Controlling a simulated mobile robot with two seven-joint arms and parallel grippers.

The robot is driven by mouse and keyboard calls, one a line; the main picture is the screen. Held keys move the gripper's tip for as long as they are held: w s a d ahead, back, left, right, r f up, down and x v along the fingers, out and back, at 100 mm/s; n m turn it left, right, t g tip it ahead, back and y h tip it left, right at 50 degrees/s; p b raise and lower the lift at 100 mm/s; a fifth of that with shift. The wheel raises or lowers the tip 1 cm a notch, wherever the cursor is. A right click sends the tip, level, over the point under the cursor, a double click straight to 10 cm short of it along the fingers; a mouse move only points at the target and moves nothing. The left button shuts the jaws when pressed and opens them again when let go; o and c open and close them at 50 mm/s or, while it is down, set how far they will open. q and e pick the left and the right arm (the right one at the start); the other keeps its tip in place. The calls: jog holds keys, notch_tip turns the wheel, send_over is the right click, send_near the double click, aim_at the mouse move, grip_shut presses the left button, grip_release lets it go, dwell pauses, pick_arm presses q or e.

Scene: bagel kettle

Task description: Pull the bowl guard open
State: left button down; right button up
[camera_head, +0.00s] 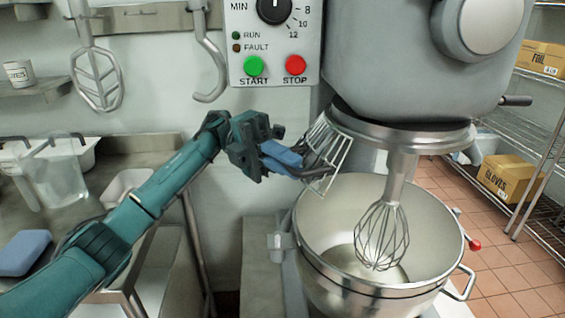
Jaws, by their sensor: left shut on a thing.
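The bowl guard (335,140) is a wire cage section under the grey mixer head (420,70). It hangs at the left side of the ring below the head, above the left rim of the steel mixing bowl (330,262). My left gripper (308,172), with blue fingers, is shut on the guard's lower left edge; the fingertips partly hide the wires there. The wire whisk (382,238) hangs from the mixer shaft into the bowl. The front of the bowl opening is uncovered. My right gripper is not in view.
A control panel (272,45) with green START and red STOP buttons is above my left gripper. A flat beater (95,80) and dough hook (208,70) hang on the wall. A clear pitcher (58,180) stands at left. Shelves with boxes (510,178) are at right.

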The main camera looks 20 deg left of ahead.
pick_arm(q)
jog(key=shift+w+r, duration=0.1)
dwell(0.3)
jog(key=c, duration=1.5)
grip_release()
jog(key=shift+a, duration=0.1)
jog(key=shift+w+a, duration=0.2)
jog(key=shift+a, duration=0.05)
jog(key=b+v, duration=0.1)
jog(key=v, duration=0.5)
jog(key=shift+w+a, duration=0.15)
jog(key=shift+a, duration=0.2)
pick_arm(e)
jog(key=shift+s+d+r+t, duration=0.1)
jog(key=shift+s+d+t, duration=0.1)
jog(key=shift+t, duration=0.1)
